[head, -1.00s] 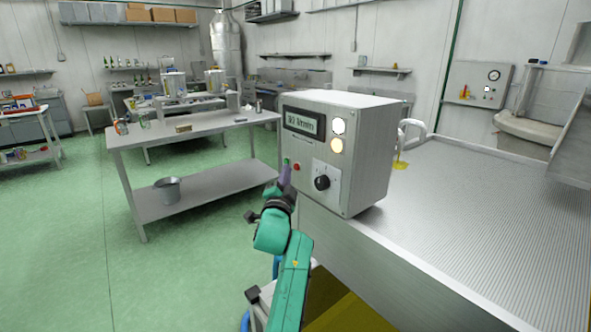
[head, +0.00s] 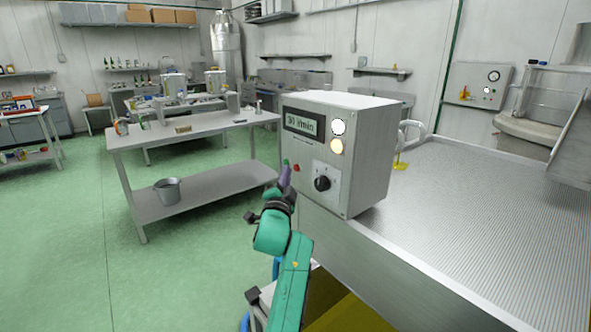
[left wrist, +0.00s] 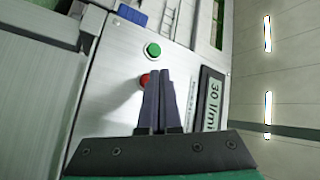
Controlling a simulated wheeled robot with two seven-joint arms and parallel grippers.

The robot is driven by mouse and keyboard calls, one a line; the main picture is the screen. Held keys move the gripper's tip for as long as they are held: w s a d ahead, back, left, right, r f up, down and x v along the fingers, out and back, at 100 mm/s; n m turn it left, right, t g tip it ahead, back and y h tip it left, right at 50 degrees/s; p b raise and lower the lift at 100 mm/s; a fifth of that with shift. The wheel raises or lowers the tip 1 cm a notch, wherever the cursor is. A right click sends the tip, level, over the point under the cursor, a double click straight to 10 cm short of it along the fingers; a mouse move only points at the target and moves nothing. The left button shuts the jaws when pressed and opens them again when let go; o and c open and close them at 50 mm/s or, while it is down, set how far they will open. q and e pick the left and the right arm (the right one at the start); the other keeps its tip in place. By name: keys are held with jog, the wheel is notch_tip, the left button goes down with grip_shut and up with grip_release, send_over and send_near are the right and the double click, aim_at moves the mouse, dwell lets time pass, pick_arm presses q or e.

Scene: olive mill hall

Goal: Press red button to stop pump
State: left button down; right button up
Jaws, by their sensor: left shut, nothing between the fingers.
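The pump control box (head: 369,150) stands on the corner of a ribbed metal worktop. Its display (head: 303,123) reads 30 l/min in the left wrist view. The red button (head: 297,168) is low on the front panel, just right of the green button (head: 286,162). My left gripper (head: 285,175) is shut and empty, in front of the panel by the buttons. In the left wrist view, its fingers (left wrist: 165,75) partly cover the red button (left wrist: 145,80); the green button (left wrist: 152,50) is clear. I cannot tell if the fingertips touch the panel. My right gripper is not in view.
The ribbed worktop (head: 480,210) extends right. A steel table (head: 205,123) stands behind left. Green floor (head: 60,230) is open at left.

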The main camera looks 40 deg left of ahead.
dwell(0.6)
pick_arm(q)
jog(key=shift+w+d+b, duration=0.1)
jog(key=shift+w+b, duration=0.3)
jog(key=shift+w+d+b, duration=0.1)
jog(key=shift+w+b, duration=0.25)
jog(key=shift+b, duration=0.05)
dwell(0.3)
dwell(0.4)
jog(key=shift+s+a+p, duration=0.2)
jog(key=shift+s+p, duration=0.45)
jog(key=shift+s, duration=0.15)
